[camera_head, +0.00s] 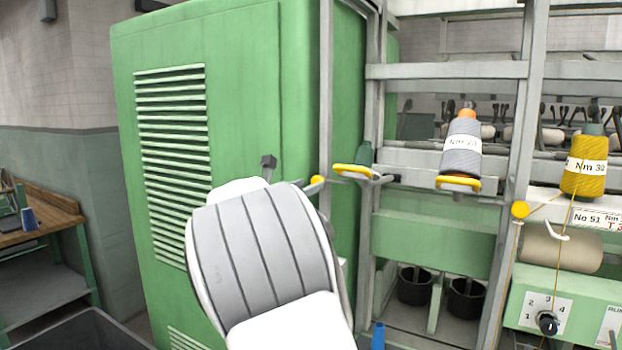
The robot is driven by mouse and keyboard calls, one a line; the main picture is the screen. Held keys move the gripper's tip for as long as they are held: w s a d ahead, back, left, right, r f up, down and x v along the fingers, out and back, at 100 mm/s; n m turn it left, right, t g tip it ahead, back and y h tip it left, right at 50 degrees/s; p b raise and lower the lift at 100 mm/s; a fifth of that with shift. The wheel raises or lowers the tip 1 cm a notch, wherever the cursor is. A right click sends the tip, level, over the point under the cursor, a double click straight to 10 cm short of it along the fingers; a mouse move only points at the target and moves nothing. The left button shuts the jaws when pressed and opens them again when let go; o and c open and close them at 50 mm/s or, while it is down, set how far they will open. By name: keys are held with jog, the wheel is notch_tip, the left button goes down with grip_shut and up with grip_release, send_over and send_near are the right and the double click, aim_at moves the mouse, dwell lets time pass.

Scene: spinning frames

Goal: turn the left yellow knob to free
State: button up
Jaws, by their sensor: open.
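The left yellow knob (318,180) is a small yellow ball on the left grey upright post, just right of the top of my arm. Its lower side is close to my arm's grey-striped link in the picture. The right yellow knob (520,209) is on the right post. My gripper (268,163) is mostly hidden behind my arm; a small dark grey piece that looks like a fingertip shows above the white link, left of the left knob and apart from it. My gripper is open. I cannot see the knob's setting.
A green cabinet (235,50) with louvres stands behind my arm. Yellow rings (352,170) and (458,184) stick out between the posts, the right one under a grey cone (461,150). A yellow yarn cone (583,178) is at right. A wooden bench (45,215) is at left.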

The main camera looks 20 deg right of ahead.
aim_at(316, 181)
jog(key=shift+p+x, duration=0.35)
jog(key=shift+x, duration=1.7)
grip_shut()
